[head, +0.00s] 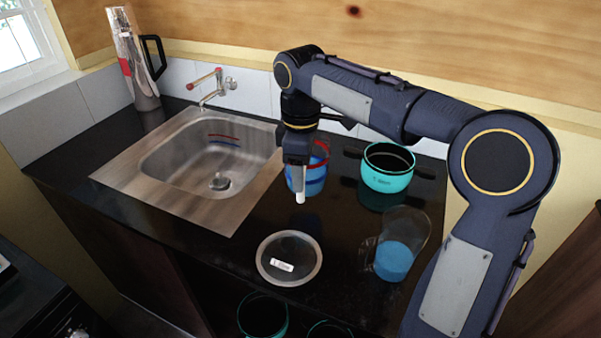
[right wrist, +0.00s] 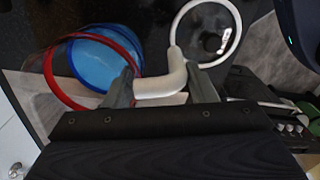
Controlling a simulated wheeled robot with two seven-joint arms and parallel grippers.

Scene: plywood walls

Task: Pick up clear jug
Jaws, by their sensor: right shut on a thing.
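A see-through jug with red rings, blue colour and a white handle stands at the middle of the counter, behind my right gripper (head: 299,190); its banded body (head: 318,176) is partly hidden. In the right wrist view the jug (right wrist: 102,60) shows its red rim and blue inside. My right gripper (right wrist: 160,88) is shut on its white handle (right wrist: 172,78). I cannot tell whether the jug touches the counter. A second clear jug (head: 395,256), blue in its lower part, stands at the right front of the counter, apart from the gripper. My left gripper is out of view.
A glass lid (head: 290,258) lies on the dark counter in front. A turquoise pot (head: 388,170) stands right of the held jug. A steel sink (head: 215,160) is at left, with a tall flask (head: 137,65) behind. More pots (head: 262,316) sit below the counter.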

